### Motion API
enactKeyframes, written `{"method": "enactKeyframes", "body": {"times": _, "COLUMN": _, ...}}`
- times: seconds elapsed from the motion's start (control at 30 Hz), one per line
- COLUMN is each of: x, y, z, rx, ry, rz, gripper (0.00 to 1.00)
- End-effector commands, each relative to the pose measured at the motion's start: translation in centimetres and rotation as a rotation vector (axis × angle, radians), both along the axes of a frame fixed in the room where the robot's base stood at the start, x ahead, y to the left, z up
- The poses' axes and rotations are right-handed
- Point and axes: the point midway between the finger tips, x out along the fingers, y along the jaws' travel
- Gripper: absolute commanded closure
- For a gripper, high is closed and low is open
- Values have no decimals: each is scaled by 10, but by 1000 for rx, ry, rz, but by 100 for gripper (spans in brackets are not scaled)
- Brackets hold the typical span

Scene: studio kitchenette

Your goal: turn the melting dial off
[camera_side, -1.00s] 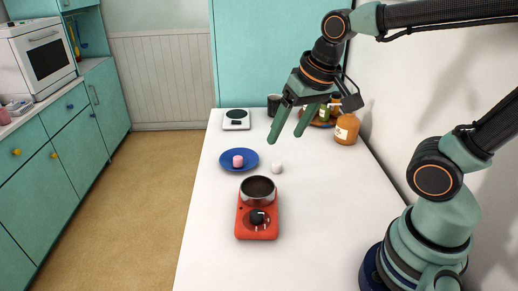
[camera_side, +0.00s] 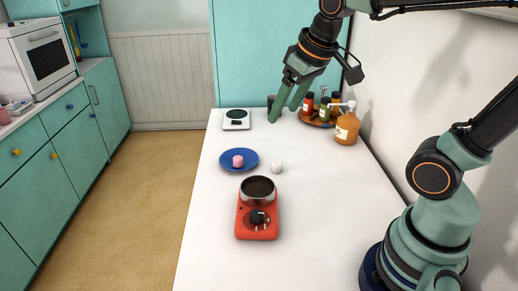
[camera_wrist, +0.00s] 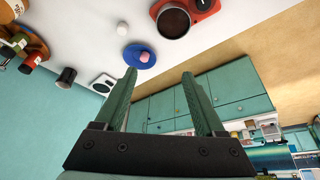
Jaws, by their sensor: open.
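The melting dial (camera_side: 257,217) is a black knob on the front of a red burner (camera_side: 244,229) in the side view. Pale marks show beside it; its exact setting is too small to read. A metal pot (camera_side: 258,198) with dark brown contents sits on the burner.
A blue plate (camera_side: 228,163) with a pink marshmallow (camera_side: 238,161) lies behind the burner. A white marshmallow (camera_side: 276,167) is beside it. A scale (camera_side: 236,125), an amber bottle (camera_side: 346,129) and a tray of jars stand at the back. The counter right of the burner is clear.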

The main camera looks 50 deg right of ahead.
Motion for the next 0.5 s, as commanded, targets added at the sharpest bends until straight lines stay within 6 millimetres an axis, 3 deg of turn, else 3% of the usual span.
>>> {"method": "enactKeyframes", "body": {"times": 0.5, "x": 59, "y": -11, "z": 4, "rx": -6, "ry": 102, "rz": -2, "gripper": 28}}
